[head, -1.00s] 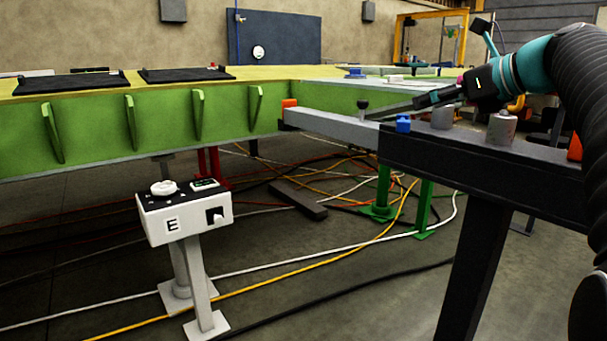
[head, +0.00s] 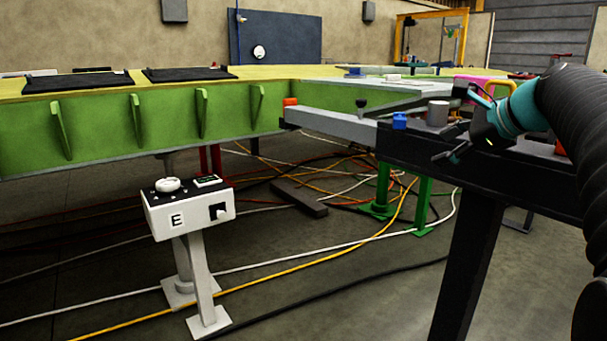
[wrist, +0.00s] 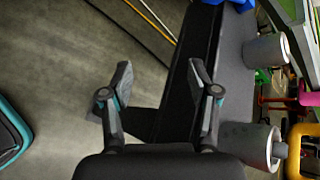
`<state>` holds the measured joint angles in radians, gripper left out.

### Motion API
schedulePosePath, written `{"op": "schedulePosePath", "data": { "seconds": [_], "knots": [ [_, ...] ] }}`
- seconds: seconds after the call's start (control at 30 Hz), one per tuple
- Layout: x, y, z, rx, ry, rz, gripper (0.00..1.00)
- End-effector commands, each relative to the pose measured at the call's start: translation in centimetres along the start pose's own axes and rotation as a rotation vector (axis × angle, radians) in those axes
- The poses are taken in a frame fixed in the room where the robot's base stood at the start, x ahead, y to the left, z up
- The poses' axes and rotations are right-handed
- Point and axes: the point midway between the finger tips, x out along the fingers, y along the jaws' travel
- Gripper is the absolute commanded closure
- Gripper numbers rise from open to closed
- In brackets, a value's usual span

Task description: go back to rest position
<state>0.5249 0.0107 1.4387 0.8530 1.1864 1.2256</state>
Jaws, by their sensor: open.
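My gripper (head: 449,154) is at the right of the head view, in front of the near side of the black beam (head: 420,155). Its jaws are open and empty. In the wrist view, my gripper (wrist: 160,85) shows two spread fingers, with the dark beam side and the grey floor beyond them. A grey cylinder (head: 437,113) stands on the beam. In the wrist view one grey cylinder (wrist: 265,50) is at the upper right and another grey cylinder (wrist: 252,145) at the lower right, both apart from the fingers.
A blue block (head: 399,121) sits at the beam's left end. A grey bar (head: 335,124) runs to the green wing frame (head: 90,122). A white control box (head: 190,208) stands on the floor at left. Cables (head: 300,255) cross the floor.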

Motion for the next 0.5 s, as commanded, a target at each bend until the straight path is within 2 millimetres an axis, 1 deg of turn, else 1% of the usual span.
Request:
{"op": "schedulePosePath", "data": {
  "seconds": [0.03, 0.07, 0.1, 0.17, 0.2, 0.27, 0.3, 0.37, 0.4, 0.47, 0.5],
  "knots": [
    [0.5, 1.6, -1.3, -0.088, 0.042, 0.025, 0.39],
    [0.8, 2.6, -2.0, -0.154, 0.069, 0.042, 0.39],
    [1.1, 4.1, -2.9, -0.244, 0.102, 0.070, 0.39],
    [1.5, 6.5, -4.0, -0.385, 0.147, 0.119, 0.39],
    [1.8, 8.3, -4.7, -0.482, 0.171, 0.158, 0.39],
    [2.0, 11.2, -5.5, -0.635, 0.202, 0.222, 0.39],
    [2.1, 13.3, -6.0, -0.743, 0.219, 0.269, 0.39],
    [2.1, 16.6, -6.6, -0.910, 0.234, 0.345, 0.39],
    [2.0, 18.9, -7.0, -1.020, 0.239, 0.397, 0.39],
    [1.8, 22.3, -7.5, -1.180, 0.238, 0.472, 0.39],
    [1.5, 24.6, -7.8, -1.282, 0.234, 0.521, 0.39]
  ]
}}
